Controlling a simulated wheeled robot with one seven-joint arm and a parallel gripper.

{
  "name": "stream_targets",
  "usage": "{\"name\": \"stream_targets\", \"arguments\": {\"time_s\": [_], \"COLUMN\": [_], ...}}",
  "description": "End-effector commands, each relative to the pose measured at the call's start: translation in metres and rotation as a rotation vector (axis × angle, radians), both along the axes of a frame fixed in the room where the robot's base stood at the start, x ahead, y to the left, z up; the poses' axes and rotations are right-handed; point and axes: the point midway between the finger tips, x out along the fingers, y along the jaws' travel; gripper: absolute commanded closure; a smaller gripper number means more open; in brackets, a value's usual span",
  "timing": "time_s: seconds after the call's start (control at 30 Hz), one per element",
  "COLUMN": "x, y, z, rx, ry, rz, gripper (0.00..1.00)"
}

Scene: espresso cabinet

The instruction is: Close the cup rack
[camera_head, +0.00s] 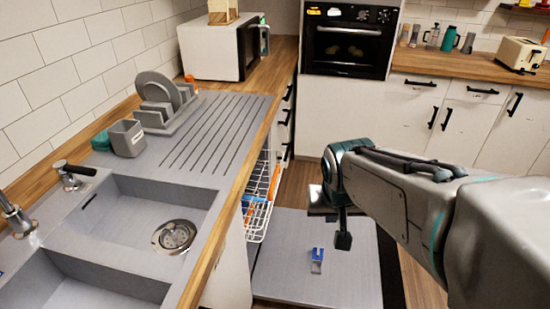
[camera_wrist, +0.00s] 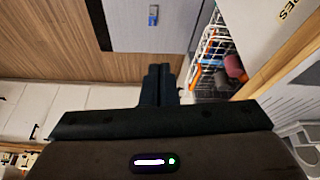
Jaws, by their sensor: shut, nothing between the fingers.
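The cup rack is a white wire rack (camera_head: 256,222) in the open dishwasher under the counter. It juts out past the counter edge over the lowered door (camera_head: 310,285). Orange items show in it, and the counter hides most of it. In the wrist view the rack (camera_wrist: 208,50) is right of my fingers, with reddish and dark cups (camera_wrist: 233,66) inside. My gripper (camera_head: 343,241) points down over the door, to the right of the rack and apart from it in the head view. Its fingers (camera_wrist: 160,72) are together and empty.
The grey door lies flat and carries a blue-and-white part (camera_head: 317,258). The sink (camera_head: 150,215) and counter edge bound the left side. A plate holder (camera_head: 165,108) stands on the drainboard. An oven (camera_head: 348,40) and cabinets (camera_head: 440,115) stand behind. Wooden floor shows beside the door.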

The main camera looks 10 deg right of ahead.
Motion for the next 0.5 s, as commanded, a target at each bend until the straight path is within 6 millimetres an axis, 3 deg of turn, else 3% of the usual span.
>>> {"name": "stream_targets", "arguments": {"time_s": [0.03,0.2,0.5], "x": [0.026,0.117,0.260], "y": [-0.007,-0.025,-0.042], "z": [-0.019,-0.049,-0.125], "rx": [-0.009,0.005,0.220], "ry": [-0.038,-0.210,-0.485], "rz": [-0.040,-0.152,-0.267], "gripper": [1.00,1.00,1.00]}}
